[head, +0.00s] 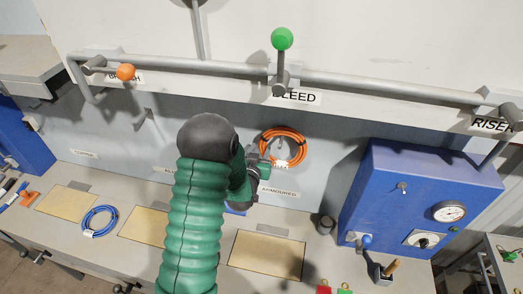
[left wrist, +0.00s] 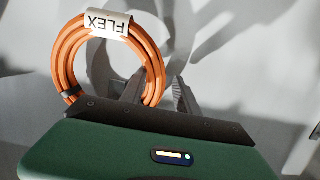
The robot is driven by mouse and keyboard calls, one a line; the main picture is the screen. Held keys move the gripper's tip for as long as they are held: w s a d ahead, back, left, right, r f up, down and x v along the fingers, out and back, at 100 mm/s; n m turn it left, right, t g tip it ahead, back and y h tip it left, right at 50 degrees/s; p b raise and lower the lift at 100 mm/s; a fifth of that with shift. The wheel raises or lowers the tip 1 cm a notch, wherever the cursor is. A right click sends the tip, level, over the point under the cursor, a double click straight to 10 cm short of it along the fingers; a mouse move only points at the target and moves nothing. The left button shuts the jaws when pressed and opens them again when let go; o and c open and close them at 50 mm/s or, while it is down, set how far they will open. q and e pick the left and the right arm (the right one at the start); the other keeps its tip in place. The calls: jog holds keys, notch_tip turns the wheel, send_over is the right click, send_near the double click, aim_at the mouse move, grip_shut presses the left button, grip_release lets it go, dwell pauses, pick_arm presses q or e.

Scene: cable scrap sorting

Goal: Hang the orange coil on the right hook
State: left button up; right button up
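The orange coil (head: 283,147) is upright against the grey back panel, above the "ARMORED" label (head: 278,191). In the left wrist view the coil (left wrist: 68,62) carries a pale "FLEX" tag (left wrist: 108,24). My left gripper (head: 262,158) is at the coil's lower left in the head view. In the left wrist view the fingers (left wrist: 160,92) stand apart, with the coil's side strand between them and a gap before the right finger. The hook behind the coil is not clear, so I cannot tell whether the coil rests on it. My right gripper is out of view.
Another hook (head: 150,118) shows on the panel to the left. A blue cable coil (head: 100,221) lies on the bench beside tan mats (head: 66,201). A blue box with a gauge (head: 449,211) stands to the right. A grey pipe (head: 225,69) runs above the panel.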

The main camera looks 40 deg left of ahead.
pick_arm(q)
jog(key=shift+o, duration=1.2)
jog(key=shift+a, duration=0.2)
jog(key=shift+f, duration=0.1)
